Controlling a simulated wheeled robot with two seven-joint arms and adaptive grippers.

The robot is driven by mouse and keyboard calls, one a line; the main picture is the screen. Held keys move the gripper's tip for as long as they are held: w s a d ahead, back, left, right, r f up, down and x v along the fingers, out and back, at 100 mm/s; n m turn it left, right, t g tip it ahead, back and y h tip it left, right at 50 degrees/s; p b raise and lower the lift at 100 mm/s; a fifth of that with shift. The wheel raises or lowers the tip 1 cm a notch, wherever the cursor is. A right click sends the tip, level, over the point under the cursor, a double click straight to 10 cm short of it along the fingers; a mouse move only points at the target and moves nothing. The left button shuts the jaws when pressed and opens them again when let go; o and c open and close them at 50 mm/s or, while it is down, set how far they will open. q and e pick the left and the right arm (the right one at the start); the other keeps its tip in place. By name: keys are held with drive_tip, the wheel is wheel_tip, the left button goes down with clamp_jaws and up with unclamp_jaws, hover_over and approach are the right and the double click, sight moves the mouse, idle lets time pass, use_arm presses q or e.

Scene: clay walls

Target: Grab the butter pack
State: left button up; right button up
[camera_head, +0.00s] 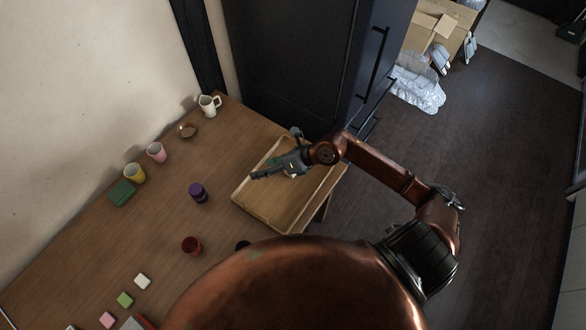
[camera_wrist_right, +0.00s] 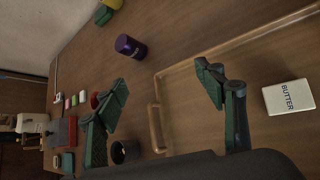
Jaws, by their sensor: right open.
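The butter pack (camera_wrist_right: 288,97) is a white block with dark "BUTTER" lettering. In the wrist view it lies at the right, inside the wooden tray (camera_wrist_right: 228,45). In the head view my right arm covers most or all of it. My right gripper (camera_head: 257,175) is above the tray (camera_head: 250,212), its fingers pointing left. In the wrist view the right gripper (camera_wrist_right: 163,97) has its green-padded fingers wide apart with nothing between them. The pack is outside the fingers, beyond the right one. My left gripper is not in view.
A purple jar (camera_head: 198,192) and a red cup (camera_head: 191,246) stand left of the tray. A white mug (camera_head: 209,105), brown bowl (camera_head: 187,130), pink cup (camera_head: 156,152), yellow cup (camera_head: 135,173) and green box (camera_head: 121,193) line the wall side. A dark cabinet (camera_head: 290,60) stands behind the table.

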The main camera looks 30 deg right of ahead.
drive_tip(key=d+f+h, duration=0.2)
drive_tip(key=d, duration=0.2)
drive_tip(key=d+f+g+h, duration=0.1)
drive_tip(key=d+f+h, duration=0.1)
drive_tip(key=d, duration=0.3)
drive_tip(key=d+f+n+g+h, duration=0.1)
drive_tip(key=d+f+h, duration=0.1)
drive_tip(key=d+f, duration=0.2)
drive_tip(key=shift+w+d+f, duration=0.2)
drive_tip(key=shift+d+f, duration=0.05)
drive_tip(key=shift+d, duration=0.15)
drive_tip(key=x, duration=0.5)
drive_tip(key=shift+s+a+f, duration=0.2)
drive_tip(key=shift+a+f, duration=0.1)
drive_tip(key=shift+f, duration=0.15)
drive_tip(key=shift+c, duration=0.2)
drive_tip(key=c, duration=1.3)
